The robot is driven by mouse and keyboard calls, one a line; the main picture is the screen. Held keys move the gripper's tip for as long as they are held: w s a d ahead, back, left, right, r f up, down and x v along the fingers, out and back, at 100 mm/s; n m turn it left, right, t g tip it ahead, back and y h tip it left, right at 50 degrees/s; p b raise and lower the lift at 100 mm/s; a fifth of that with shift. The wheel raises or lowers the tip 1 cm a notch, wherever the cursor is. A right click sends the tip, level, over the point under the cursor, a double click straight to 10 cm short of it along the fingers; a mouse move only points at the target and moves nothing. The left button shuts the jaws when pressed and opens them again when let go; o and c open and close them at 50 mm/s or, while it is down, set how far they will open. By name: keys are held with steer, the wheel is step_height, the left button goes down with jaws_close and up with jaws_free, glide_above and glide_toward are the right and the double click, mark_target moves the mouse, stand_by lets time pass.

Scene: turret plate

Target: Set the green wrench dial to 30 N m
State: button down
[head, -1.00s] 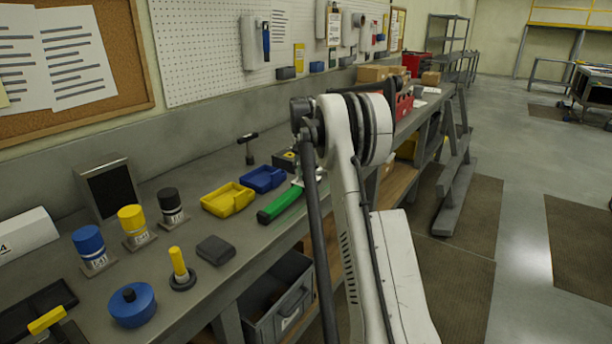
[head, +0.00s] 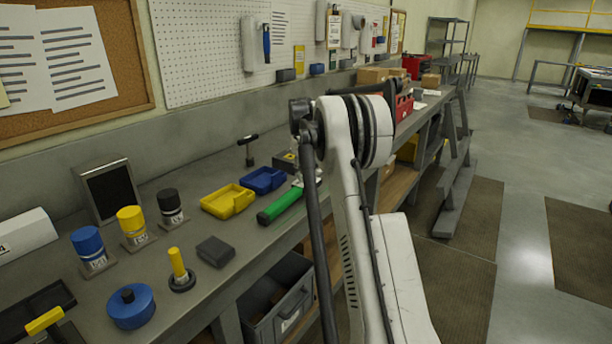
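The green wrench (head: 281,205) lies on the grey workbench, its green handle toward the lower left and its metal end partly hidden behind my arm. Its dial and any scale reading cannot be made out at this size. My arm rises in front of the bench, right of the wrench handle. My gripper is not visible in the head view.
Yellow (head: 228,202) and blue (head: 263,180) trays sit left of and behind the wrench. A dark grey block (head: 215,251), a yellow-handled tool (head: 180,270), a blue round object (head: 131,306) and blue, yellow and black cylinders stand further left. A grey bin (head: 277,303) is below.

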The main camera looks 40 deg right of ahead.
mark_target(304, 176)
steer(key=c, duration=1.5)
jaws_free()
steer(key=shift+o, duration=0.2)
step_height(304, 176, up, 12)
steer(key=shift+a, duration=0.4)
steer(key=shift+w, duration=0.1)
